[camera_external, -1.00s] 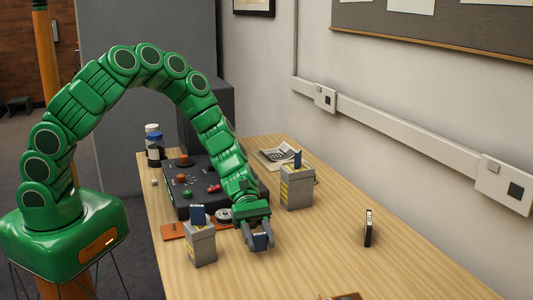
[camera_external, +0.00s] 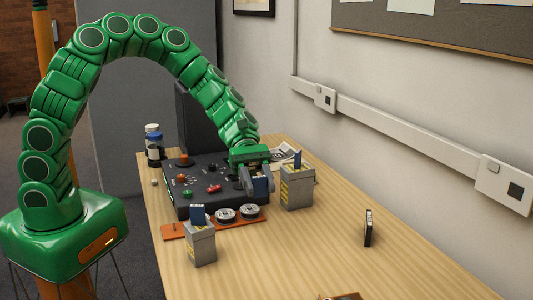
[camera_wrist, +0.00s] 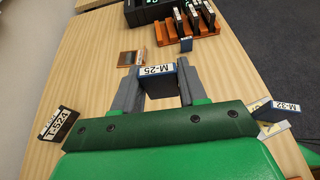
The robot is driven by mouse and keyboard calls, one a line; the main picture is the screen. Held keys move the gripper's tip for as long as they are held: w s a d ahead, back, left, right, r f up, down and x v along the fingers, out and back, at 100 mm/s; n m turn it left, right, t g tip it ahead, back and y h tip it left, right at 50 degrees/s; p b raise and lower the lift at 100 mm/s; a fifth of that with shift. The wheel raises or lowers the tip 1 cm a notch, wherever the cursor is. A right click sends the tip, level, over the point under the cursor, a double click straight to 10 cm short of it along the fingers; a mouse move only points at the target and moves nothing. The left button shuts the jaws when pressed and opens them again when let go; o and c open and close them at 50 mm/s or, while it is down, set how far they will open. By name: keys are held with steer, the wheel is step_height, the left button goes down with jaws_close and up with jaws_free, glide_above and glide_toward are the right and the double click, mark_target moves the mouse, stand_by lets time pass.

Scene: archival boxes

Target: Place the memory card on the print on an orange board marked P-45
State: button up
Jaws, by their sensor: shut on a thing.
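My gripper (camera_external: 258,186) is shut on a dark blue memory card (camera_external: 260,185), held above the table beside the black device. In the wrist view the card (camera_wrist: 160,83) sits between both grey fingertips (camera_wrist: 157,92), with its white label M-25 showing. A small orange board with a greyish square on it (camera_wrist: 130,57) lies farther along the table, apart from the gripper. What seems to be its edge shows at the bottom of the external view (camera_external: 341,297). No P-45 marking is readable.
Grey boxes (camera_external: 200,246) (camera_external: 297,192) with blue cards flank the gripper. A black cassette T-524 (camera_wrist: 59,123) stands wallward. An orange rack (camera_wrist: 208,30) holds several dark cases. Round reels (camera_external: 226,214) sit on an orange strip (camera_external: 174,231) by the device. The right-hand tabletop has free room.

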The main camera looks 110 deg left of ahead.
steer(key=shift+r, duration=0.2)
steer(key=shift+w+d, duration=0.15)
steer(key=shift+w, duration=0.05)
steer(key=w+d+f+m+g+h, duration=0.2)
steer(key=w+d+f+m+g, duration=0.2)
steer(key=w+d, duration=0.65)
steer(key=w+f, duration=0.2)
steer(key=w, duration=0.1)
steer(key=w+f, duration=0.3)
steer(key=w, duration=0.1)
steer(key=w+f, duration=0.3)
steer(key=w, duration=0.1)
steer(key=shift+w+a, duration=0.15)
steer(key=shift+a, duration=0.2)
steer(key=shift+w+a+f, duration=0.15)
steer(key=shift+w+f, duration=0.3)
steer(key=shift+w, duration=0.05)
steer(key=shift+w+f, duration=0.45)
steer(key=shift+f, duration=1.6)
